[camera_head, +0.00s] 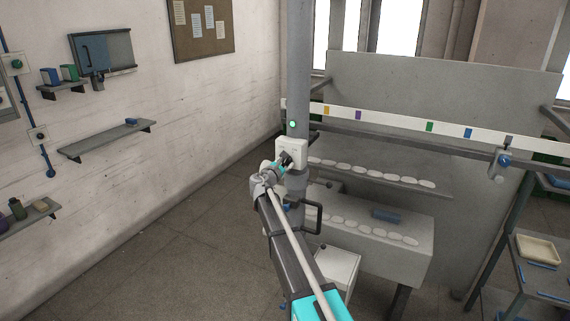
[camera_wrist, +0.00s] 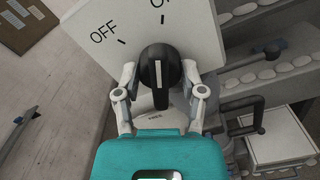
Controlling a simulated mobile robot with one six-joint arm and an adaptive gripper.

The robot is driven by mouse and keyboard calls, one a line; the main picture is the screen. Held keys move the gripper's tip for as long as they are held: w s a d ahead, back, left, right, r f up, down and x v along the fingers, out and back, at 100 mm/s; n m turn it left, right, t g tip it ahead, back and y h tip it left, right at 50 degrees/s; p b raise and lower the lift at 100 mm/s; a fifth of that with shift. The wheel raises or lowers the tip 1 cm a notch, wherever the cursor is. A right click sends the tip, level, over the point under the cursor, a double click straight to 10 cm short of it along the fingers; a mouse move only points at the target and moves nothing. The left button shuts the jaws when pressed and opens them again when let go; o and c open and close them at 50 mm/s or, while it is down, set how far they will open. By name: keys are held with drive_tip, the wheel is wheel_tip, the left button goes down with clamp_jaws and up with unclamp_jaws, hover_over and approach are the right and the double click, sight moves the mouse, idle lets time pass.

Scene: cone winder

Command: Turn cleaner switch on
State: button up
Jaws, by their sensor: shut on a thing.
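The cleaner switch is a black rotary knob (camera_wrist: 158,66) on a white plate (camera_wrist: 205,30), which also shows as a white box (camera_head: 292,148) on the grey column in the head view. The plate reads OFF at upper left, and a second label at the top is cut off after its first letter. The knob's white line runs roughly upright in the wrist view, toward the tick of the cut-off label. My gripper (camera_wrist: 160,74) is shut on the knob, one finger at each side; it also shows at the box in the head view (camera_head: 283,160).
A green lamp (camera_head: 292,124) glows on the column (camera_head: 299,60) above the box. A dark handle (camera_head: 314,217) and a white box (camera_head: 338,268) stand close right of my arm. The winder's shelves (camera_head: 380,175) are farther right. Floor (camera_head: 190,220) at left is clear.

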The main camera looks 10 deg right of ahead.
drive_tip(key=shift+m, duration=0.5)
drive_tip(key=o, duration=1.2)
drive_tip(key=shift+c, duration=0.2)
drive_tip(key=shift+s, duration=0.1)
drive_tip(key=v, duration=1.1)
drive_tip(key=shift+s+a, duration=0.25)
drive_tip(key=shift+s, duration=0.05)
